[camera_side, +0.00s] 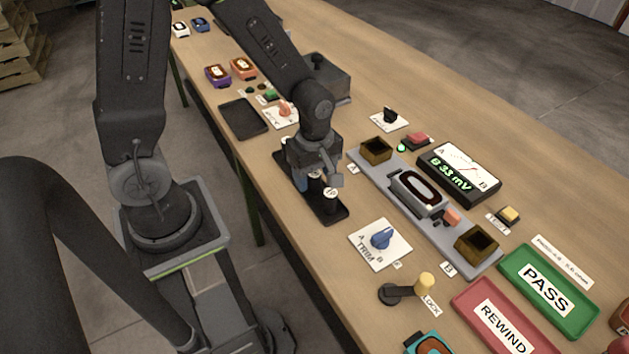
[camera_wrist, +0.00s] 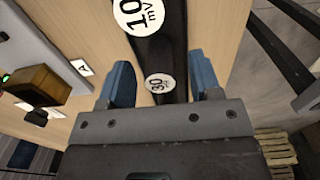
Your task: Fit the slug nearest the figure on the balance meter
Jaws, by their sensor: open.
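My gripper (camera_side: 318,176) is over the black slug rack (camera_side: 328,214) with its blue fingers apart. In the wrist view my gripper (camera_wrist: 161,82) has a slug marked 30 (camera_wrist: 158,86) between its fingers, and I cannot tell whether they touch it. A slug marked 10 mV (camera_wrist: 148,14) stands beyond it; a slug with a white top (camera_side: 331,194) shows in the side view. Other slugs are partly hidden by my gripper. The balance meter (camera_side: 458,173) reads "B 33 mV". Brass cup A (camera_side: 376,151) and brass cup B (camera_side: 476,244) look empty, either side of a dark ring unit (camera_side: 418,193).
A trim card with a blue knob (camera_side: 381,240) and a lock lever (camera_side: 408,289) lie in front. A green PASS tray (camera_side: 548,290) and red REWIND tray (camera_side: 503,318) are at right. A black tray (camera_side: 242,118) lies left. Bare wood separates the rack from the grey rail.

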